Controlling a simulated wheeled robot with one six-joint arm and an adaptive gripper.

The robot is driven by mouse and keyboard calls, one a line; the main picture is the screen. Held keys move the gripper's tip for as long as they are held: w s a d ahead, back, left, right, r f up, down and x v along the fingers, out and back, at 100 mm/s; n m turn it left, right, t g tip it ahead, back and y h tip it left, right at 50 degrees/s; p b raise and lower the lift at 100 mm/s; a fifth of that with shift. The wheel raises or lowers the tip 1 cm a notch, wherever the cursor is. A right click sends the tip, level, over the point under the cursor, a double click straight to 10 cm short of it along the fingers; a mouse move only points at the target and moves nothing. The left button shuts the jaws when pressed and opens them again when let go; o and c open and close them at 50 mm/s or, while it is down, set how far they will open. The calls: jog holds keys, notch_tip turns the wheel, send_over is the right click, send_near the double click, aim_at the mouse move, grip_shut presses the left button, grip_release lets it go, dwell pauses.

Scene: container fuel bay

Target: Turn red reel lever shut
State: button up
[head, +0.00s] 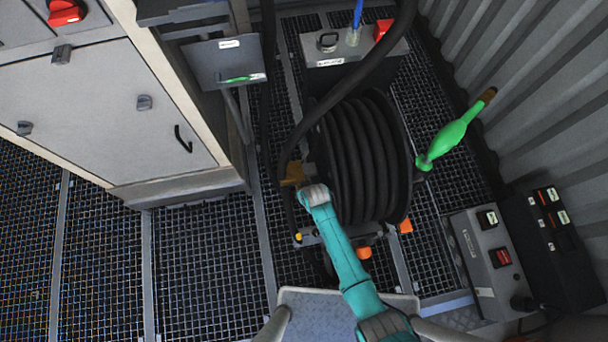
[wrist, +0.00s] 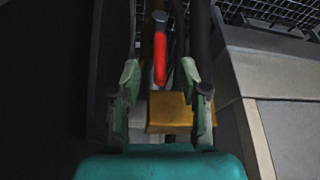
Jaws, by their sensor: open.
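The red lever (wrist: 159,52) shows in the wrist view, pointing away from me above a brass-coloured block (wrist: 168,110). My gripper (wrist: 161,78) is open, with one finger on each side of the lever's near end. I see gaps between the fingers and the lever. In the head view the black hose reel (head: 365,160) stands on the grating, with a brass fitting (head: 292,174) on its left side. My teal arm reaches to this fitting. The fingers and the red lever cannot be made out in the head view.
A grey cabinet (head: 100,110) stands left and a corrugated wall (head: 540,75) right. A green nozzle (head: 447,138) sits right of the reel. A thick black hose (head: 358,75) crosses above it. Switch boxes (head: 490,255) stand at lower right. Grating at lower left is clear.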

jog(key=shift+x, duration=1.2)
grip_shut()
